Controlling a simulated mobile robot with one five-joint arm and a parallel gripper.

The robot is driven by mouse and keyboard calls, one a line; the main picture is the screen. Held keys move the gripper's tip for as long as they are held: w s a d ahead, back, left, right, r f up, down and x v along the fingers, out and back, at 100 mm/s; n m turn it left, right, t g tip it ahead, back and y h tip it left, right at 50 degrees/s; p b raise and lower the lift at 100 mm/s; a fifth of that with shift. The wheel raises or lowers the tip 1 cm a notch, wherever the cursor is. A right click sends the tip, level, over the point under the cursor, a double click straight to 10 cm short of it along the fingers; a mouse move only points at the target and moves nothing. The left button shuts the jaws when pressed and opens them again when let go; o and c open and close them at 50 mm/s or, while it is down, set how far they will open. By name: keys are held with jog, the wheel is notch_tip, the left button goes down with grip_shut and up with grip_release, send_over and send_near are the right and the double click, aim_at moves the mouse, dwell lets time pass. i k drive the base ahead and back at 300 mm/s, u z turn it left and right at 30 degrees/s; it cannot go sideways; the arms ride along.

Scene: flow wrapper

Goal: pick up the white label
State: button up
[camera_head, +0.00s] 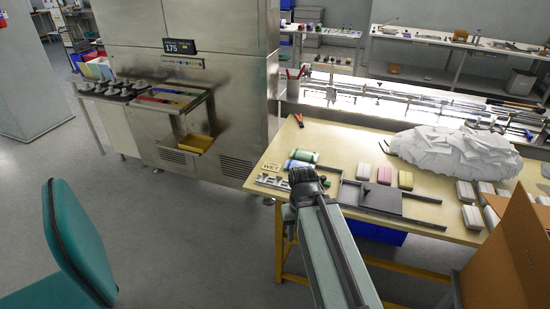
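A small pale label with dark lettering (270,167) sits at the left front edge of the wooden worktable (340,140). It looks cream rather than pure white, and I cannot tell if it is the task's label. My arm reaches up from the bottom, and its dark end, my gripper (306,180), is over the table's left front part, to the right of the label. The fingers are too small and dark to tell open from shut. The arm hides part of the table's front edge.
A grey slotted part (272,181), a green roll (305,156), a dark tray (381,197) and coloured blocks (405,180) lie near my gripper. A crumpled white heap (455,152) is at right. A cardboard box (505,255) and a teal chair (80,245) flank open floor.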

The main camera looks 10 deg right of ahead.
aim_at(277, 181)
jog(key=u, duration=0.25)
jog(key=i, duration=0.1)
jog(key=z, duration=1.95)
jog(key=k, duration=1.1)
jog(key=u, duration=1.35)
jog(key=i, duration=1)
jog(key=z, duration=0.05)
